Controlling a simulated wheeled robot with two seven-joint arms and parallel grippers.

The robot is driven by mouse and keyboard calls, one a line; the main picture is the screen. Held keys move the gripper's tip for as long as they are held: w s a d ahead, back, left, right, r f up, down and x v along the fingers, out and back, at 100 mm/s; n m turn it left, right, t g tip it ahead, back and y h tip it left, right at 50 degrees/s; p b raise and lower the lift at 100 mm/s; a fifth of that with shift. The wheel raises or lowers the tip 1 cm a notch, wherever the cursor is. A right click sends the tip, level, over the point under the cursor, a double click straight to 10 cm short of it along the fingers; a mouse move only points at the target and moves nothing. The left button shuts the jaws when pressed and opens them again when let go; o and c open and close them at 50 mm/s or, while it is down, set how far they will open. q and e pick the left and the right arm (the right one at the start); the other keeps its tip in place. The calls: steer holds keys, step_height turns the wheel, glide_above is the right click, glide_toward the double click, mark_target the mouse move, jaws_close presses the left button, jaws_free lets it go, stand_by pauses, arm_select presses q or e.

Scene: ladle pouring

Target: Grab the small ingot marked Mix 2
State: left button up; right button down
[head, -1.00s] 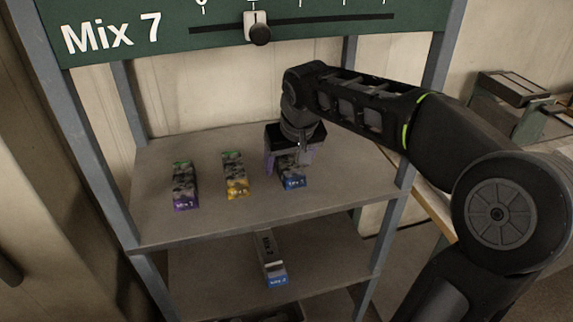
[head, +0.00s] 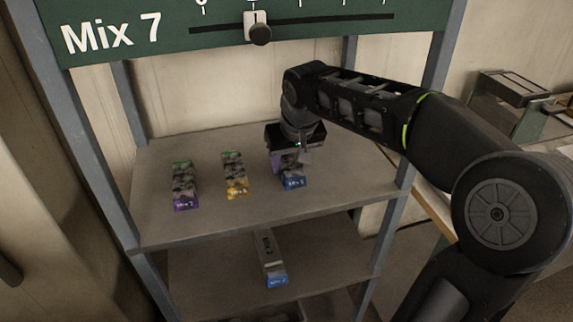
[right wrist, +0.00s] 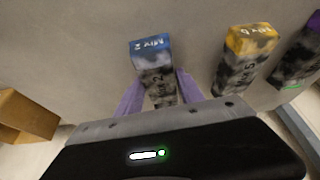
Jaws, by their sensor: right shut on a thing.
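The small ingot marked Mix 2 (head: 293,182) has a blue end and a mottled grey body, and lies on the upper shelf at the right of a row. In the right wrist view its blue labelled end (right wrist: 150,48) sticks out past my fingers. My right gripper (head: 288,163) is shut on its body, with one purple finger along each side. It also shows in the right wrist view (right wrist: 158,90). The gripper's palm hides the rear of the ingot. My left gripper is not in view.
A yellow-ended ingot (head: 236,178) and a purple-ended ingot (head: 184,187) lie to the left on the upper shelf (head: 215,220). A longer, blue-ended grey piece (head: 271,260) lies on the shelf below. Metal posts frame the shelves; a green Mix 7 board (head: 180,45) hangs above.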

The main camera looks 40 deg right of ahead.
mark_target(286, 158)
steer(key=shift+r, duration=0.15)
stand_by(0.4)
steer(key=shift+r, duration=0.75)
step_height(286, 158, up, 2)
steer(key=shift+s, duration=0.1)
steer(key=s+a+b, duration=0.1)
steer(key=s+a, duration=0.1)
steer(key=s, duration=0.6)
steer(key=s+a+b, duration=0.1)
steer(key=s+a, duration=0.2)
steer(key=s, duration=0.6)
steer(key=shift+s+f, duration=0.1)
